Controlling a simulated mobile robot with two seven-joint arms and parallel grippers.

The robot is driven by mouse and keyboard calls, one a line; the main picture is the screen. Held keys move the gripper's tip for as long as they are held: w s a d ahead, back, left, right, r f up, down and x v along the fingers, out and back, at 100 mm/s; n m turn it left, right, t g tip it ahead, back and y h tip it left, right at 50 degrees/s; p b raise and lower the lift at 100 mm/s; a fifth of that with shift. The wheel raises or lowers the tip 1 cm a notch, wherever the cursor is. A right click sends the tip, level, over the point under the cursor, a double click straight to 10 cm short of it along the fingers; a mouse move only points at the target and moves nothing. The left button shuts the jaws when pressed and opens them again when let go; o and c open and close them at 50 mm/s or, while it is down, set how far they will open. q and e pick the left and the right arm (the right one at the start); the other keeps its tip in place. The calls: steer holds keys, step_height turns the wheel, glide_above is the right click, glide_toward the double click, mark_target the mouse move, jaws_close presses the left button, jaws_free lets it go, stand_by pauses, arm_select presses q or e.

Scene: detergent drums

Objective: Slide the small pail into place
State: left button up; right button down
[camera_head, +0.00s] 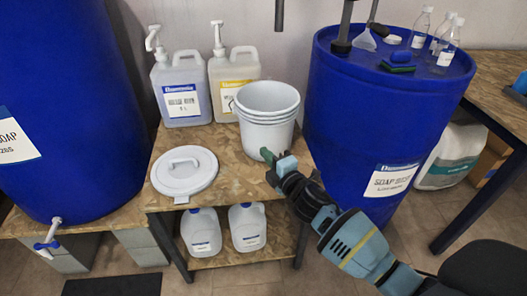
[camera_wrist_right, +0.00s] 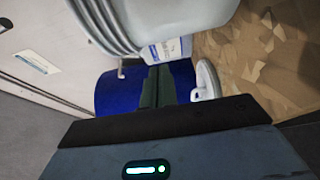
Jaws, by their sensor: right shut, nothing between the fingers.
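The pails look alike in size. My right gripper (camera_head: 267,156) is shut and empty, low at the front of the stack. In the right wrist view its green fingertips (camera_wrist_right: 157,84) lie together just under the pails (camera_wrist_right: 165,18), which fill the top. I cannot tell whether they touch the stack. My left gripper is not in view.
A white lid (camera_head: 184,172) lies left of the pails on the shelf top (camera_head: 222,150). Two pump jugs (camera_head: 182,90) (camera_head: 233,82) stand behind. Blue drums flank the shelf (camera_head: 70,110) (camera_head: 375,110). White jugs (camera_head: 201,232) (camera_head: 247,226) stand on the lower shelf.

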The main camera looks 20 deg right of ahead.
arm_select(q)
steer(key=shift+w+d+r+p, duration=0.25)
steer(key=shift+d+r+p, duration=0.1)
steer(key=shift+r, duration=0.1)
arm_select(e)
steer(key=s+d, duration=0.1)
steer(key=s, duration=0.7)
steer(key=shift+d, duration=0.3)
steer(key=shift+f, duration=0.15)
